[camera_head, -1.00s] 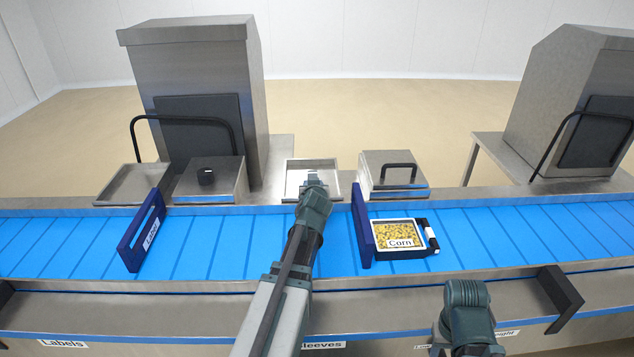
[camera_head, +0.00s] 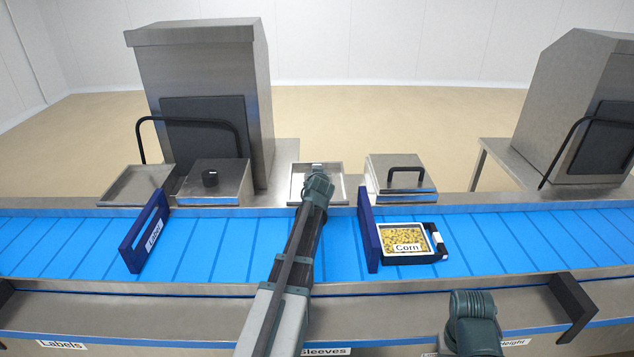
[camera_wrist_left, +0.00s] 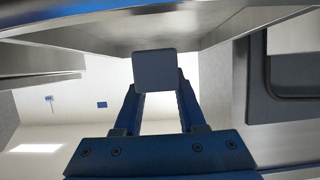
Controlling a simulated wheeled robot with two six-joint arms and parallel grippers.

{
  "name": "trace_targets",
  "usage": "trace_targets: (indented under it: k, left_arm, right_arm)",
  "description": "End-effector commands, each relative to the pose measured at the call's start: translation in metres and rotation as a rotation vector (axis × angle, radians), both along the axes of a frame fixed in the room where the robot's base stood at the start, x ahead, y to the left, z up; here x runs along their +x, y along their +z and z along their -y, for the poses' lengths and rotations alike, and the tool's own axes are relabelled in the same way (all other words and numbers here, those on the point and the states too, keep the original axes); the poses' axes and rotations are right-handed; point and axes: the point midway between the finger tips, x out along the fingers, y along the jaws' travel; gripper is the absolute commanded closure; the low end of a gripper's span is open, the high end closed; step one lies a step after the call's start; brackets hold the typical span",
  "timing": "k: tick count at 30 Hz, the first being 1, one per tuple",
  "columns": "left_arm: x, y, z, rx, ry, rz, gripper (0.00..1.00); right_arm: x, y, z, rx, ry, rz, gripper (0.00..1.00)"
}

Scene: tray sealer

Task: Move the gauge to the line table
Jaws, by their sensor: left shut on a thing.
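My left gripper (camera_head: 317,170) is over the shallow metal tray (camera_head: 298,195) at the back edge of the conveyor, seen end-on past my wrist. In the left wrist view its two blue fingers (camera_wrist_left: 160,90) are shut on a small grey block (camera_wrist_left: 154,70), which shows as a square face. I cannot tell from its look whether this block is the gauge. In the head view my wrist hides most of it. My right gripper is not in view; only part of that arm shows at the bottom right.
A blue conveyor (camera_head: 90,245) crosses the front, with two dark blue upright frames (camera_head: 145,232) (camera_head: 368,230) on it. A corn tray (camera_head: 405,258) sits beside the right frame. Metal boxes (camera_head: 215,190) (camera_head: 402,180) and tall sealer machines (camera_head: 200,70) (camera_head: 570,100) stand behind.

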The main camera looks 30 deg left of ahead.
Motion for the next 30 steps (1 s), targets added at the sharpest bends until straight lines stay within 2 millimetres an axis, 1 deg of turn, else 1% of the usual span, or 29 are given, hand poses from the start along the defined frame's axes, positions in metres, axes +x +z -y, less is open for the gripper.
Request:
trace_targets:
  k: [1,3,11,15,16,18,22,24,30]
  left_arm:
    - [0.008,-0.001,-0.005,0.000,0.000,0.001,1.00]
    - [0.011,-0.001,-0.007,0.000,0.000,0.001,1.00]
    - [0.014,-0.001,-0.009,0.000,0.000,0.001,1.00]
    - [0.028,-0.003,-0.017,0.000,0.000,0.001,1.00]
    - [0.025,-0.012,-0.015,0.001,0.000,0.001,1.00]
    - [0.023,-0.023,-0.015,0.001,0.000,0.001,1.00]
    - [0.023,-0.038,-0.015,0.001,0.000,0.001,1.00]
    - [0.023,-0.040,-0.015,0.001,0.000,0.001,1.00]
    - [0.023,-0.037,-0.014,0.001,0.000,0.001,1.00]
  right_arm:
    - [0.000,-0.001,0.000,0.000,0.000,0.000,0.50]
    - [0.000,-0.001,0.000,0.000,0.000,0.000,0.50]
    - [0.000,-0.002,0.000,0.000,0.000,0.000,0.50]
    - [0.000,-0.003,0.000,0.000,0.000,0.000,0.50]
    - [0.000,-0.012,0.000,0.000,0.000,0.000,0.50]
    - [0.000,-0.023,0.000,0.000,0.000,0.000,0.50]
    - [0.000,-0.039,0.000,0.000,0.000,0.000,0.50]
    - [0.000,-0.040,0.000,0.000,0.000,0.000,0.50]
    - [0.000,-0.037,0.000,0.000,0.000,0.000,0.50]
